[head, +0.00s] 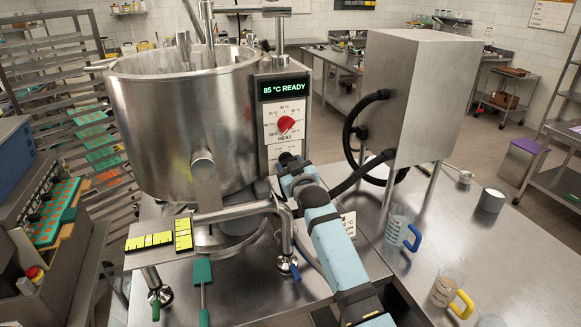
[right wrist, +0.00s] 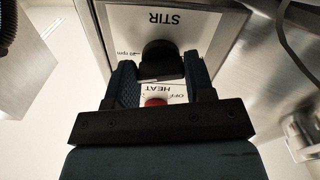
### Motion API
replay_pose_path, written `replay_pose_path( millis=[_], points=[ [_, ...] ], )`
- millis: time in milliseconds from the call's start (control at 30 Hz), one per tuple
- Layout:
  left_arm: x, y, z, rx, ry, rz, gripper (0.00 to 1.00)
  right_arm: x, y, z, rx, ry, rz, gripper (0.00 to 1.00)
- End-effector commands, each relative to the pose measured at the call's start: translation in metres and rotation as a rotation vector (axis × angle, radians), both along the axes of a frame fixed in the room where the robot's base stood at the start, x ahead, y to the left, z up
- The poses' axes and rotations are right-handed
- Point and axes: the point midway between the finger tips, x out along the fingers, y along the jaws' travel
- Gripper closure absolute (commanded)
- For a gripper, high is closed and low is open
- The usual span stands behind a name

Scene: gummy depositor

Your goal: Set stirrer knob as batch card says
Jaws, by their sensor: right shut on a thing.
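The black stirrer knob (right wrist: 160,58) sits on a white panel marked STIR in the right wrist view. My right gripper (right wrist: 163,80) has its fingers on either side of the knob and is shut on it. In the head view my right gripper (head: 290,172) is at the lower part of the control column and hides most of the STIR dial. The knob's setting cannot be read. A white printed card (head: 349,224) shows partly behind my right arm; its text is too small to read. My left gripper is not in view.
The red HEAT knob (head: 286,124) is just above, under a display (head: 285,88) reading 85 °C READY. The steel kettle (head: 185,130) stands left of the column. A steel box (head: 415,95) with black hoses is to the right. Jugs with blue (head: 400,228) and yellow (head: 447,290) handles stand at right.

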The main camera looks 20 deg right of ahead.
Motion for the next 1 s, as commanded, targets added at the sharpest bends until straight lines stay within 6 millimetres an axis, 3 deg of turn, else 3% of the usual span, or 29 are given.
replay_pose_path(
  millis=[233,267,367,733,867,1000],
  points=[
    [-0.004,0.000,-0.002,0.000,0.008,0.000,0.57,0.000,0.000,0.000,-0.001,0.001,0.000,0.75],
    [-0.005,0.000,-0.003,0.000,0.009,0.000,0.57,0.000,0.000,0.000,-0.001,0.001,0.000,0.47],
    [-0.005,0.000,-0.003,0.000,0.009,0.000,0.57,0.000,0.000,0.000,-0.001,0.000,0.000,0.26],
    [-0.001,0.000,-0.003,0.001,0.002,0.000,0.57,-0.006,0.000,-0.001,-0.002,0.000,0.000,0.26],
    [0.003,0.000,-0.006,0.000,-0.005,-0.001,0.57,-0.025,-0.001,-0.003,-0.002,0.000,0.000,0.26],
    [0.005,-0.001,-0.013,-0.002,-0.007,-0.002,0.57,-0.057,-0.002,-0.003,-0.002,-0.001,0.000,0.26]
  ],
)
